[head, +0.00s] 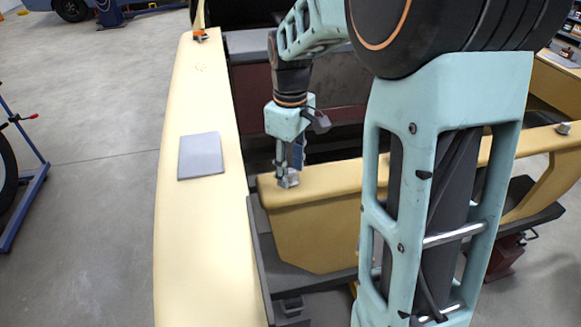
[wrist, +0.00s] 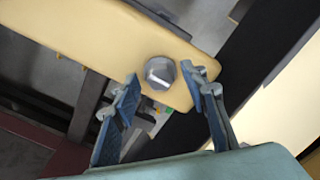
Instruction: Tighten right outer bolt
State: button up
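My gripper (head: 286,165) points down over the near end of the tan beam (head: 325,181). A silver bolt (head: 288,182) stands on that end, right at the fingertips. In the wrist view my gripper (wrist: 161,77) is open, with one blue-padded finger to each side of the bolt (wrist: 160,72). The bolt shows a round grey head with a bright bar across it. I cannot tell whether either finger touches it. A second bolt (head: 563,128) stands on the beam at the far right, away from my gripper.
A long cream panel (head: 190,230) runs along the left of the beam, with a flat grey pad (head: 199,156) on it. An orange-based item (head: 200,36) stands at its far end. Dark framing (head: 300,275) lies below the beam. The floor (head: 95,110) at left is open.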

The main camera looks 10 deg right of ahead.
grip_shut()
